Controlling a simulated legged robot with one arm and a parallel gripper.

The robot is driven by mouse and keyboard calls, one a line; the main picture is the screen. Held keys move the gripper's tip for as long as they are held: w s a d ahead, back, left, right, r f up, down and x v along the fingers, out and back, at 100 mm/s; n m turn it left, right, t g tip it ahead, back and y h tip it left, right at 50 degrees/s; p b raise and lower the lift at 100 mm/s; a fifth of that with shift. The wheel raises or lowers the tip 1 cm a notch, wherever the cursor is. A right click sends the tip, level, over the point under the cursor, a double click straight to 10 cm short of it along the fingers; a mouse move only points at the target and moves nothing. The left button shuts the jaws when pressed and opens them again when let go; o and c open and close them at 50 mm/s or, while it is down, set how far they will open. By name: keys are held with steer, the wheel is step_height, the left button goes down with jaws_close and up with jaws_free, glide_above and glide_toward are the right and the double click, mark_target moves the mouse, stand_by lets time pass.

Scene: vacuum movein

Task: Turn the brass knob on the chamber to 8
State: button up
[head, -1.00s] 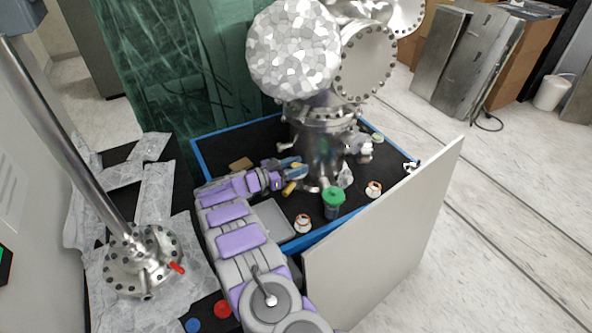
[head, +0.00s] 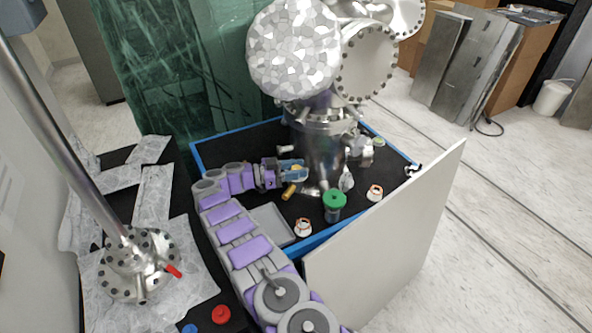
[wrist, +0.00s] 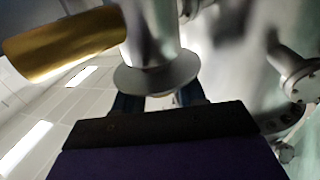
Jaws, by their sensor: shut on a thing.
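The steel chamber (head: 322,150) stands upright in a blue-edged black tray (head: 256,131). A separate brass cylinder (head: 289,191) shows just below the fingers. In the wrist view a brass cylinder (wrist: 62,44) is at upper left, and a steel flanged stub (wrist: 156,78) covers the space between my fingertips (wrist: 158,101).
A green-capped jar (head: 334,203), two small white-and-orange parts (head: 303,227) (head: 375,193) and a grey plate (head: 270,222) lie near the chamber. A pale panel (head: 390,245) stands along the tray's front. A steel column (head: 65,130) is at left.

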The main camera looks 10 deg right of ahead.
mark_target(295, 167)
steer(key=shift+w+a+r, duration=0.1)
steer(key=shift+w+r, duration=0.05)
steer(key=shift+r, duration=0.1)
steer(key=o, duration=0.7)
steer(key=shift+c, duration=0.2)
steer(key=o, duration=0.3)
steer(key=shift+f, duration=0.15)
step_height(295, 167, up, 4)
steer(key=shift+a+f+p, duration=0.1)
steer(key=shift+p, duration=0.8)
steer(key=s+r+p, duration=0.1)
steer(key=s+p, duration=0.2)
steer(key=s, duration=1.3)
